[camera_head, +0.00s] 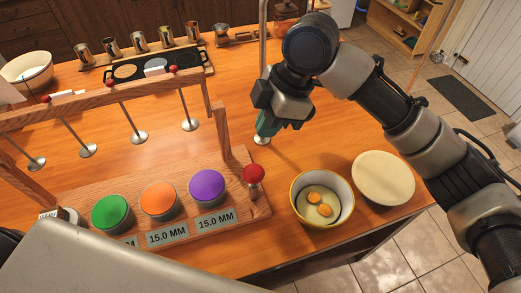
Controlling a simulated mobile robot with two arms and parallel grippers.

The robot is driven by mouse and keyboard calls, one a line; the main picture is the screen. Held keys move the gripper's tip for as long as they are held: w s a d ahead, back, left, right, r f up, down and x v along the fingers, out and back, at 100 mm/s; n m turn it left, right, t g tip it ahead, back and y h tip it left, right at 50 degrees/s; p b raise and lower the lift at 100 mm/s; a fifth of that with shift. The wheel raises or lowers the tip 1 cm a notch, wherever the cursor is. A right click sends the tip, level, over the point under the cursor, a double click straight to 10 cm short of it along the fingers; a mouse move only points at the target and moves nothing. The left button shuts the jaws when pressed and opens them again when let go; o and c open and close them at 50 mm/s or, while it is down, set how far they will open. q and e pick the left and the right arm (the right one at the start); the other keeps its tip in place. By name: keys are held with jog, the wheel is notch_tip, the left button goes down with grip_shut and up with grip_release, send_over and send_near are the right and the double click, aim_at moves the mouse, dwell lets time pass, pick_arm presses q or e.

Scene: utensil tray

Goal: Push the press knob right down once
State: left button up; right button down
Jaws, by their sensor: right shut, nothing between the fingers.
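A round red knob (253,174) on a short metal stem stands at the right end of the wooden base (235,160). It looks like the press knob and appears raised. Green (111,212), orange (158,198) and purple (207,186) round caps sit in a row to its left, with 15.0 MM labels in front. My right gripper (267,126) points down with teal fingertips, above and behind the red knob in the picture. It is shut and empty, apart from the knob. My left gripper is not in view.
A bowl with egg yolks (328,212) and a pale round board (383,178) lie right of the base. A wooden frame (95,95) with several red-tipped rods spans the left. A tall metal rod (262,45) stands behind my right gripper. Metal cups (138,40) line the back.

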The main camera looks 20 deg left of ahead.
aim_at(253, 171)
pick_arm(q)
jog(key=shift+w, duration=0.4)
pick_arm(e)
jog(key=shift+w+d+r+n+h, duration=0.1)
jog(key=shift+w+r+n+h, duration=0.15)
jog(key=shift+r, duration=0.3)
jog(key=shift+w+d+r+n+h, duration=0.15)
jog(key=shift+r+n+h, duration=0.15)
jog(key=shift+r, duration=0.25)
jog(key=p+x, duration=0.1)
jog(key=x, duration=0.3)
jog(key=p+x, duration=0.2)
jog(key=x, duration=0.2)
jog(key=p+x, duration=0.1)
jog(key=x, duration=0.4)
jog(key=shift+w+d+f, duration=0.2)
jog(key=shift+d, duration=0.05)
jog(key=shift+f, duration=0.35)
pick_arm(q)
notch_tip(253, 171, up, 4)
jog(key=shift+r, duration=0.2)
